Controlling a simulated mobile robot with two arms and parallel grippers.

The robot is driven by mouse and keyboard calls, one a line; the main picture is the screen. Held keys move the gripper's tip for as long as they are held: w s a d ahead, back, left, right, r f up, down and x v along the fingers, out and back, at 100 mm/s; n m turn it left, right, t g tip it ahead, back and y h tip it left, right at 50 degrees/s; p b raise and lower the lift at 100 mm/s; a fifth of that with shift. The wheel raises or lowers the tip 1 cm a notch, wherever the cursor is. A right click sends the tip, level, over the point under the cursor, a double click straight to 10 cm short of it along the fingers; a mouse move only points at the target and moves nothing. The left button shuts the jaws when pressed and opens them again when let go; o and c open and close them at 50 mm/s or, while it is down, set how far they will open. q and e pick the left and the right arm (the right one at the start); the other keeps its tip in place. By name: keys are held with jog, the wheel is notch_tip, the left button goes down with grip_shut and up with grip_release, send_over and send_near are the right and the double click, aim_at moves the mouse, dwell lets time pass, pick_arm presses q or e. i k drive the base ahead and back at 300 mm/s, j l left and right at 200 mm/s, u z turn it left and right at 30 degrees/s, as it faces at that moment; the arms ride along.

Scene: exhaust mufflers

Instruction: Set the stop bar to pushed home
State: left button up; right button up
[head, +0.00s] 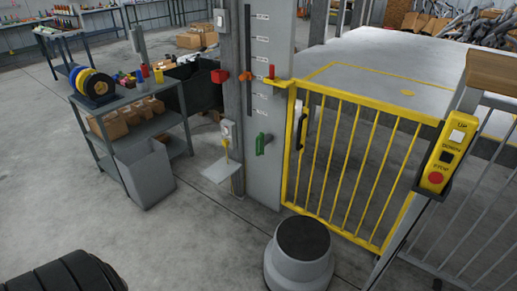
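I cannot tell for certain which part is the stop bar. A grey upright panel (266,190) carries a dark vertical slot (248,45) with a column of small labels. An orange piece (245,76) sits at the slot, and a red upright piece (271,72) stands beside it at the yellow gate's upper left corner. A green handle (263,143) is lower on the panel. The yellow barred gate (345,165) stands upright right of the panel and looks closed. Neither of my grippers is in view.
A round grey stool-like object (299,262) with a dark top stands before the gate. A yellow control box (440,158) is on the right railing. A shelf cart (135,115) and grey bin (145,173) stand left. A dark ribbed object fills the lower left corner.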

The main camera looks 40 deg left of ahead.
aim_at(261, 141)
jog(key=i+j, duration=0.15)
jog(key=j, duration=0.2)
jog(key=i+j, duration=0.15)
jog(key=j, duration=0.25)
jog(key=i+j, duration=0.15)
jog(key=j, duration=0.2)
jog(key=i+j, duration=0.15)
jog(key=j, duration=0.2)
jog(key=i+j, duration=0.15)
jog(key=j, duration=0.25)
jog(key=i+j, duration=0.15)
jog(key=j, duration=0.2)
jog(key=i+j, duration=0.1)
jog(key=j, duration=0.3)
jog(key=u, duration=0.05)
